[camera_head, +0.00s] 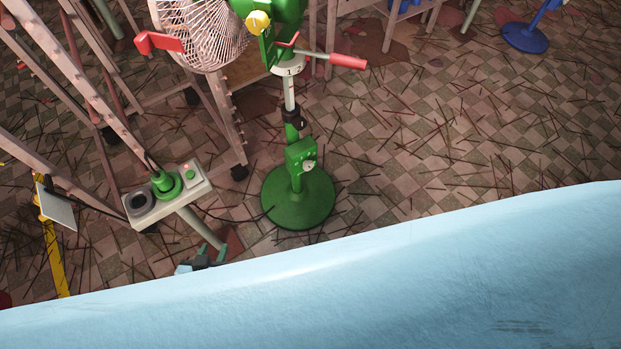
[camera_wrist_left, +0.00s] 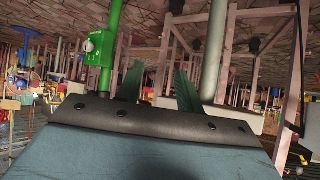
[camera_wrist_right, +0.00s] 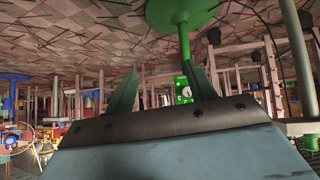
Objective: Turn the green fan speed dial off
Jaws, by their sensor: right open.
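The green fan (camera_head: 298,198) stands on a round base on the floor, in the middle of the head view. A green box on its pole carries a pale round dial (camera_head: 309,165); its setting is too small to read. The box also shows in the left wrist view (camera_wrist_left: 98,46) and the right wrist view (camera_wrist_right: 183,88). My left gripper (camera_head: 205,252) is below and left of the fan base in the head view, apart from the dial, with its fingers parted and empty. My right gripper shows only in its wrist view (camera_wrist_right: 162,80), open and empty.
Wooden frames (camera_head: 95,85) crowd the left. Thin dark sticks litter the tiled floor (camera_head: 420,130). The floor right of the fan is mostly free.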

